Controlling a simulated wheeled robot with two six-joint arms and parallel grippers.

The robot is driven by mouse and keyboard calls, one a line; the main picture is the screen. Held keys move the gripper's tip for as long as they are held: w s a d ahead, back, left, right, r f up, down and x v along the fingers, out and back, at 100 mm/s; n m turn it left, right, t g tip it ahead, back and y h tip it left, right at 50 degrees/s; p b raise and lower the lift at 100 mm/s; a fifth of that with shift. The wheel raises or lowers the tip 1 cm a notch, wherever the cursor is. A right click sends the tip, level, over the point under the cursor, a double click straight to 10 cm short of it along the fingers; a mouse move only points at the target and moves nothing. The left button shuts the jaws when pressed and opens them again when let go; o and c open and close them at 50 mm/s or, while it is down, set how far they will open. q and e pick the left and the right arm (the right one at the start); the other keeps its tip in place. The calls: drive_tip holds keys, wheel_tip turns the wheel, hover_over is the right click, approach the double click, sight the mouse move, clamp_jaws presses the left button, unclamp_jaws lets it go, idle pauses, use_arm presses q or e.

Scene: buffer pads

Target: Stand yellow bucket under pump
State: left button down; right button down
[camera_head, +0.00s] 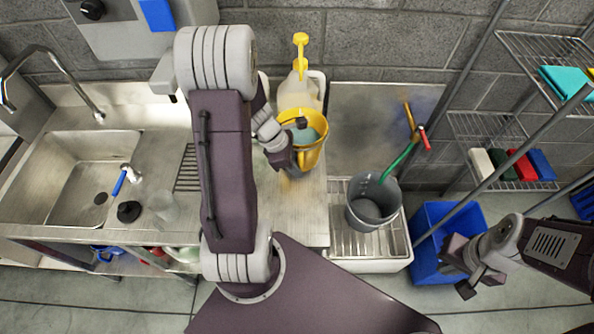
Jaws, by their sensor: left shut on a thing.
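Whether the bucket's base touches the counter I cannot tell. The pump (301,42) is yellow and tops a pale jug (296,90) against the back wall, directly behind the bucket. The bucket's rim overlaps the jug's lower front in the picture. My right gripper (459,268) is empty at the lower right, its fingers apart.
A grey bucket (361,216) stands on a ribbed drainer to the right, below a tap with a green hose (397,162). A blue bin (428,218) is beside it. A sink (70,205), a clear cup (163,206) and a black item (129,211) are left.

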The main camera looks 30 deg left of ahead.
use_arm(q)
wheel_tip(320, 180, down, 4)
drive_tip(key=shift+r+b, duration=0.1)
drive_tip(key=shift+b, duration=0.6)
drive_tip(key=shift+d, duration=0.1)
drive_tip(key=c, duration=1.4)
unclamp_jaws()
drive_tip(key=shift+s, duration=0.15)
